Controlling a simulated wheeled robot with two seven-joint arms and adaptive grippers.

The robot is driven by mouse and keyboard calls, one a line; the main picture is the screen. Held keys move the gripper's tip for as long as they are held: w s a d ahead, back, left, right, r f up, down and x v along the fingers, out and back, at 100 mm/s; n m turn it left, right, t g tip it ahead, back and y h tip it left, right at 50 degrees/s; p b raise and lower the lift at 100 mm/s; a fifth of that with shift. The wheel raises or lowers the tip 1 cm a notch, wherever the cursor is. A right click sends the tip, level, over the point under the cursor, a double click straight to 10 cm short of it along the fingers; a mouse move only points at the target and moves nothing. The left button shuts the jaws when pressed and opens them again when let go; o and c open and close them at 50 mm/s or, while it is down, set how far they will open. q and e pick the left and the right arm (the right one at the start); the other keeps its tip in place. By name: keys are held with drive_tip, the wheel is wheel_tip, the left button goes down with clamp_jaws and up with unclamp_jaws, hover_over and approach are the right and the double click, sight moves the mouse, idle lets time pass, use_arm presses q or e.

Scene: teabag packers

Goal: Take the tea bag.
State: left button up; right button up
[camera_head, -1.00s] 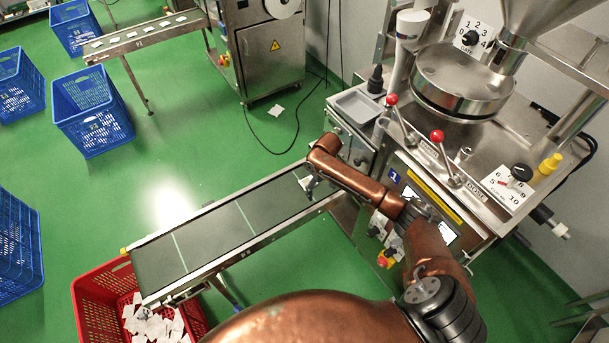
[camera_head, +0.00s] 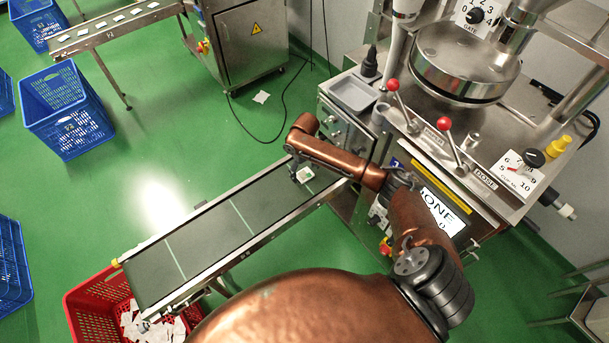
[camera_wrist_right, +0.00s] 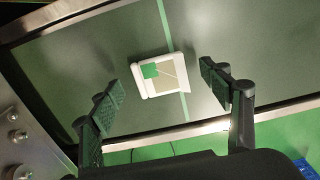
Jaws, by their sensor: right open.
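The tea bag (camera_wrist_right: 180,82), a small white packet with a green square tag, lies flat on the dark conveyor belt (camera_wrist_right: 80,65) beside a pale green stripe. In the head view the tea bag (camera_head: 306,174) is near the belt's upper right end, by the filling machine. My right gripper (camera_wrist_right: 162,88) is open and empty, with one finger on each side of the tea bag in the wrist picture and apart from it. In the head view my right gripper (camera_head: 295,168) is small and partly hidden by my arm. My left gripper is out of view.
The filling machine (camera_head: 350,130) stands at the belt's upper right end. The belt has raised metal side rails. A red crate (camera_head: 85,310) with several tea bags is below the belt's lower left end. Blue crates (camera_head: 65,110) stand on the green floor at left.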

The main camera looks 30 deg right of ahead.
drive_tip(key=shift+f, duration=0.75)
drive_tip(key=shift+d+f, duration=0.1)
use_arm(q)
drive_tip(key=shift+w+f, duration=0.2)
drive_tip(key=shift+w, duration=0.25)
use_arm(e)
drive_tip(key=c, duration=0.7)
drive_tip(key=shift+c, duration=0.2)
drive_tip(key=shift+r, duration=0.2)
